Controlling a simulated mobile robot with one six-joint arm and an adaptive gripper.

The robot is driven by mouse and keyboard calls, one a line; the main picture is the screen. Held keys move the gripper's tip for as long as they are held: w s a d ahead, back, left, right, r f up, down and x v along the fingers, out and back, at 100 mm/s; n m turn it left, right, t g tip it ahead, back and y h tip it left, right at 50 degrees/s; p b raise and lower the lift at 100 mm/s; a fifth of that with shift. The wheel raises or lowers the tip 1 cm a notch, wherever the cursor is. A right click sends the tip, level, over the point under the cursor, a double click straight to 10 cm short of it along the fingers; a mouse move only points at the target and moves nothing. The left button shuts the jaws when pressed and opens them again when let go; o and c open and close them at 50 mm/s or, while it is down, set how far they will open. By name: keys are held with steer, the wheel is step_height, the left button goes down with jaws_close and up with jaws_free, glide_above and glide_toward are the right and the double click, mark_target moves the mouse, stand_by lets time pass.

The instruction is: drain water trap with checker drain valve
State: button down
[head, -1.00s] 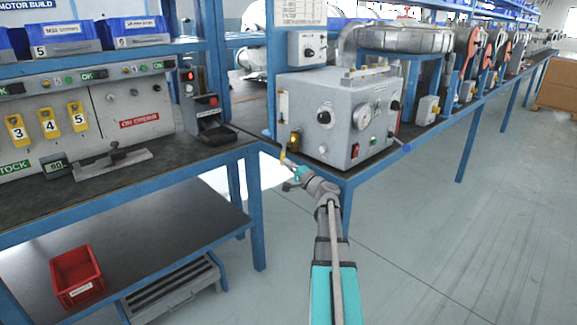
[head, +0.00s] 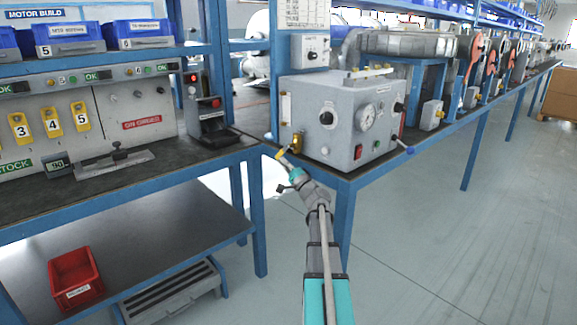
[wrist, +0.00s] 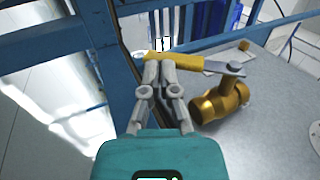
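The checker (head: 345,115) is a grey box with dials on the bench corner. Its brass drain valve (head: 297,142) is low on the left side and shows larger in the wrist view (wrist: 220,102). A metal lever with a yellow handle (wrist: 192,61) runs left from the valve top; the handle also shows in the head view (head: 280,154). My gripper (wrist: 158,64) has its slim fingers close together and looks shut, with its tips at the handle's free end. The handle lies across the fingers and does not appear clamped; exact contact is hard to tell.
A blue bench frame (wrist: 115,45) runs close left of my fingers. A red bin (head: 76,279) is on the lower shelf at left. Open floor (head: 440,240) lies to the right.

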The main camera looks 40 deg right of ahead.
steer(key=shift+p+x, duration=0.65)
steer(key=shift+x, duration=0.8)
steer(key=shift+w+r+p, duration=0.85)
steer(key=shift+r+p, duration=0.1)
steer(key=shift+r, duration=0.1)
steer(key=shift+f, duration=0.1)
step_height(320, 180, down, 14)
steer(key=b, duration=1.4)
steer(key=shift+s, duration=0.3)
